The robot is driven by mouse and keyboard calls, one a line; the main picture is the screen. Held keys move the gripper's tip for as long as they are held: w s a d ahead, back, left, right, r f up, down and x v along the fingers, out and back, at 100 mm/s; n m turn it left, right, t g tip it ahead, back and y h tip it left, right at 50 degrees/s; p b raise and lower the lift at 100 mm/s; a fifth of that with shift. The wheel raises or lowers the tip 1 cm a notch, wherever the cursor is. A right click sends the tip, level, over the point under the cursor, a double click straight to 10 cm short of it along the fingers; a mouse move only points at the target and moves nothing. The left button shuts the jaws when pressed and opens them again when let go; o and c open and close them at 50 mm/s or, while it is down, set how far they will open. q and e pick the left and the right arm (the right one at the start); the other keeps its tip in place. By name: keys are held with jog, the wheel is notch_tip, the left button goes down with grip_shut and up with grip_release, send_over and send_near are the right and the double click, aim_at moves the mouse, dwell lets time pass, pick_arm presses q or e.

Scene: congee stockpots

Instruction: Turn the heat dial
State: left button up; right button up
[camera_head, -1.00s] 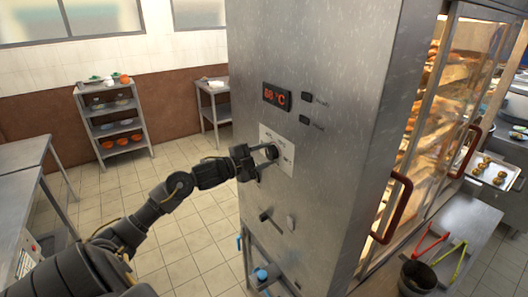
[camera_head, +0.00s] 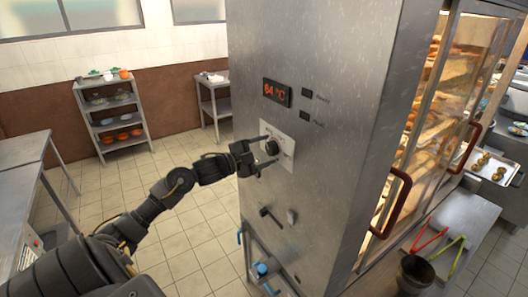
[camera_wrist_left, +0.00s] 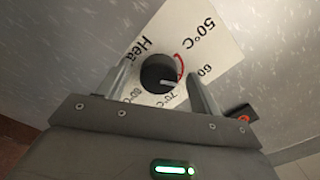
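The black round heat dial (camera_head: 271,147) sits on a white label plate (camera_head: 285,140) on the steel cabinet's side. In the left wrist view the dial (camera_wrist_left: 158,72) carries a white mark at its lower right, pointing between the printed 60 and 70. The red digital display (camera_head: 277,92) above reads 64 °C. My left gripper (camera_head: 265,151) is open, one finger on each side of the dial. In the wrist view both fingers stand apart from it with gaps. My right gripper is not in view.
Two small buttons (camera_head: 305,115) sit beside the display, and a lever handle (camera_head: 270,217) is below the dial. The glass-fronted cabinet with a brown door handle (camera_head: 391,207) is to the right. A shelf rack (camera_head: 115,120) stands at back left; tiled floor between is clear.

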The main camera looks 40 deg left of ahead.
pick_arm(q)
jog(key=shift+s+f, duration=0.1)
jog(key=shift+s, duration=0.2)
jog(key=b+v, duration=0.4)
jog(key=v, duration=0.6)
jog(key=shift+s, duration=0.15)
jog(key=shift+a, duration=0.15)
